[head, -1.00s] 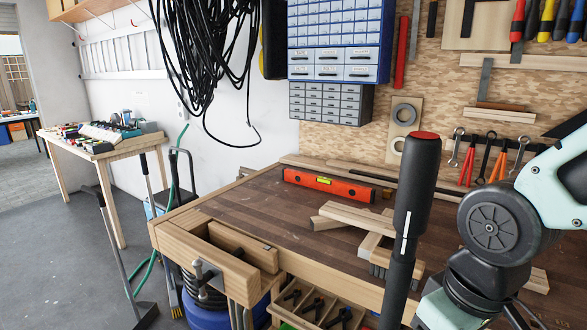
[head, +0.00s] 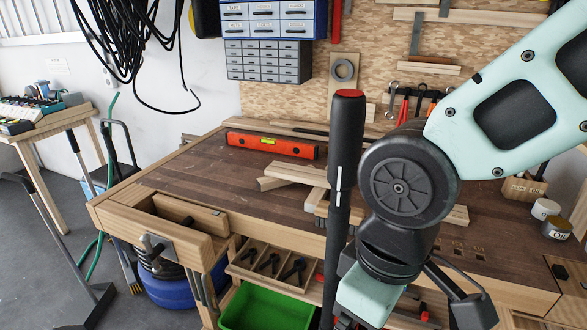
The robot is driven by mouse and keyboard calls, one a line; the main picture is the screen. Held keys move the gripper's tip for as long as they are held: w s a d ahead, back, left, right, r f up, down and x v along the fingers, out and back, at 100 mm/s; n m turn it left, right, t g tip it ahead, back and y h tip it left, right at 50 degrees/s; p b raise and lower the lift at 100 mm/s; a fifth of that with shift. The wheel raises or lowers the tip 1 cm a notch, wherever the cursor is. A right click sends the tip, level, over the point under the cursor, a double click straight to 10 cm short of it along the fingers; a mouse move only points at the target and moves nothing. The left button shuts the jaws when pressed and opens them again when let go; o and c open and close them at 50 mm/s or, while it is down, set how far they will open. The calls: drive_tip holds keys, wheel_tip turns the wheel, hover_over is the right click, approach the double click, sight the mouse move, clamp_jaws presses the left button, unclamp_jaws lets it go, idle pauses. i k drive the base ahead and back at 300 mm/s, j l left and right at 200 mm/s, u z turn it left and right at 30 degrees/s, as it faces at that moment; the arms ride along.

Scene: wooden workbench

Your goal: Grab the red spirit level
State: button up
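The red spirit level (head: 292,149) lies lengthwise along the back left part of the wooden workbench (head: 190,168) in the head view. It is an orange-red bar with a yellow vial near its middle, and it is fully visible. My arm comes in from the upper right and bends down in front of the bench, well to the right of the level and apart from it. I cannot make out my gripper's fingertips; the end of the arm runs out at the bottom of the picture. Nothing touches the level from my side.
Wooden offcuts (head: 285,174) lie just in front of the level. Thin strips lie behind it. A vise (head: 160,246) sits at the front left corner. A green bin (head: 262,306) stands below. Cans (head: 556,228) stand at the right. The bench left of the offcuts is clear.

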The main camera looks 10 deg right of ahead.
sight(297, 149)
drive_tip(key=j+z, duration=0.15)
drive_tip(key=j, duration=0.95)
drive_tip(key=i+j+z, duration=0.1)
drive_tip(key=j, duration=0.3)
drive_tip(key=i+j, duration=0.1)
drive_tip(key=j, duration=0.35)
drive_tip(key=i+j+z, duration=0.15)
drive_tip(key=j, duration=0.7)
drive_tip(key=i+j+z, duration=0.3)
drive_tip(key=i+j, duration=0.25)
drive_tip(key=i, duration=0.4)
